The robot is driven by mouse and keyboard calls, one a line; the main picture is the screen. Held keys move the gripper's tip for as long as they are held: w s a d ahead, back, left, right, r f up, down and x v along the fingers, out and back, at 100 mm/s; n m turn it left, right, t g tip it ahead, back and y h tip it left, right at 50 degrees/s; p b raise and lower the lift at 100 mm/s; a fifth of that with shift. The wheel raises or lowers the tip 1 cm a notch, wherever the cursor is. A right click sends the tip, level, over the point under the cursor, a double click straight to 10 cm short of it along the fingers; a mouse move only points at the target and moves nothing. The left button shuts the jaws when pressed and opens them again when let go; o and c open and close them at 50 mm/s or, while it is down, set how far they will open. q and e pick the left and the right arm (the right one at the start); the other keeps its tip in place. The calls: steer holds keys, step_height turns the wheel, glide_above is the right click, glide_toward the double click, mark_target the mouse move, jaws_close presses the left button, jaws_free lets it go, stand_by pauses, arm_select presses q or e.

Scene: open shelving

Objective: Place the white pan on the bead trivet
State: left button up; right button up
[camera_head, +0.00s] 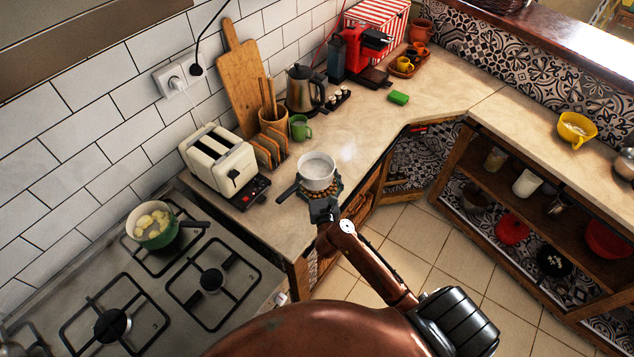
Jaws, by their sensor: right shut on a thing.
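The white pan (317,168) is upright at the front edge of the counter, left of the room's corner. A dark handle (288,191) points to its lower left. The brown bead trivet (333,190) shows under and around the pan's lower edge, mostly hidden by it. I cannot tell whether the pan rests on the beads or is just above them. My right gripper (322,204) is at the near side of the pan, shut on it; its fingertips are small and partly hidden. My left gripper is not in view.
A cream toaster (222,163) stands left of the pan, with a wooden toast rack (270,150) and a green mug (299,127) behind. The stove (180,285) holds a green pot (152,228).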

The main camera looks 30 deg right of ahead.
steer(key=f, duration=0.2)
steer(key=f+b, duration=0.1)
steer(key=shift+w+d+f, duration=0.15)
steer(key=shift+w+f, duration=0.05)
steer(key=shift+w, duration=0.05)
steer(key=o, duration=1.6)
steer(key=shift+f, duration=0.25)
steer(key=o, duration=0.4)
steer(key=shift+s, duration=0.1)
steer(key=shift+r, duration=0.1)
